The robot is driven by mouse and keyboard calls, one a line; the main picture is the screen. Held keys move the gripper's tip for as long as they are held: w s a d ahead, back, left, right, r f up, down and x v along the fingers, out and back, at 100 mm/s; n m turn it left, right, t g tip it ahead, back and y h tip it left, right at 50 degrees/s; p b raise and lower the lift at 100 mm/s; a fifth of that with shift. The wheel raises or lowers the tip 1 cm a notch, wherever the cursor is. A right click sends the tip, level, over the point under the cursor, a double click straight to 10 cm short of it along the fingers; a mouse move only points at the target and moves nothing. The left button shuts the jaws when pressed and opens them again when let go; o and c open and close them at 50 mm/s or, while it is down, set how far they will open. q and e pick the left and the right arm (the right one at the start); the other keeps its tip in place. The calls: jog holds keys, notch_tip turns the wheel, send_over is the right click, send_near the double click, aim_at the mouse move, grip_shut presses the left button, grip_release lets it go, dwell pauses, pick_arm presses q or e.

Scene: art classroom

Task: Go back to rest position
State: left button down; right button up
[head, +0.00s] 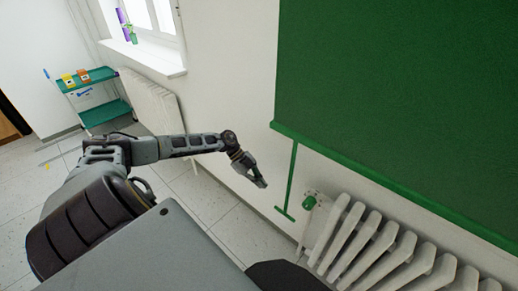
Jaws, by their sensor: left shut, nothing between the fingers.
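My left gripper (260,182) is shut and empty at the end of my left arm. The arm comes in from the left and reaches toward the middle of the head view. The gripper hangs in the air in front of the white wall, left of the green stand leg. It appears to hold nothing. My right gripper is not in view.
A large green board (400,95) fills the upper right, with a green leg (291,180) below it. A white radiator (370,245) stands at the lower right, another (150,103) under the window. A green cart (100,112) with small items stands at the far left. Tiled floor (205,195) shows between.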

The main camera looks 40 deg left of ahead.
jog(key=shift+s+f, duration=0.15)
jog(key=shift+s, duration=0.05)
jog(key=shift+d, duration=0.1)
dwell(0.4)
